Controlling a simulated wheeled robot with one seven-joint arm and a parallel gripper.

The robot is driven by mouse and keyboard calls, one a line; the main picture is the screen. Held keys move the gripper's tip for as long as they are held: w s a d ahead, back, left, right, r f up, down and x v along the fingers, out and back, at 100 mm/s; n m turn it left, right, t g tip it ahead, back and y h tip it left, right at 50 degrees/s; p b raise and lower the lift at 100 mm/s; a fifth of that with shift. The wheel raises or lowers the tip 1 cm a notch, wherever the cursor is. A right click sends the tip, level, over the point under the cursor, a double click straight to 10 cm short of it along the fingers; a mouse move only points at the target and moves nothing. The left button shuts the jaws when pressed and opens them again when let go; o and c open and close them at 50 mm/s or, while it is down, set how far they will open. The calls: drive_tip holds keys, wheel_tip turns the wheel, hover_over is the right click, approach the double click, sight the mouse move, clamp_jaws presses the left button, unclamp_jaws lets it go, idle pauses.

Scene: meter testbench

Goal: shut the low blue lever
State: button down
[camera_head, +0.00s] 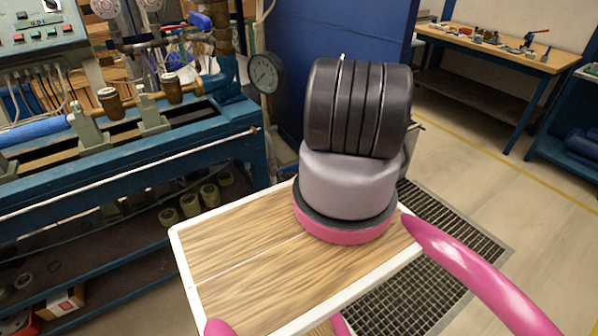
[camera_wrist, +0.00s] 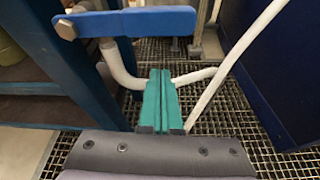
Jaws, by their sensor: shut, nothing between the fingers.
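In the wrist view, a blue lever (camera_wrist: 135,22) lies nearly level across the upper left, with its round pivot end at the left. My gripper (camera_wrist: 160,74) shows in the wrist view with its two teal fingers pressed together and nothing between them. The fingertips appear below the lever in the picture, apart from it. How far apart they are in depth is hard to tell. In the head view my arm hides the gripper, and I cannot make out this low lever there.
White pipes (camera_wrist: 236,62) run close by the fingers in the wrist view. A blue bench frame (camera_wrist: 62,62) stands at left and a dark blue panel (camera_wrist: 285,65) at right. Metal floor grating (camera_wrist: 215,120) lies below. A pressure gauge (camera_head: 265,73) is on the bench's right end.

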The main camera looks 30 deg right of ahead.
drive_tip(key=v, duration=0.9)
drive_tip(key=shift+s+a+r, duration=0.15)
drive_tip(key=shift+s+r, duration=0.05)
drive_tip(key=shift+s, duration=0.2)
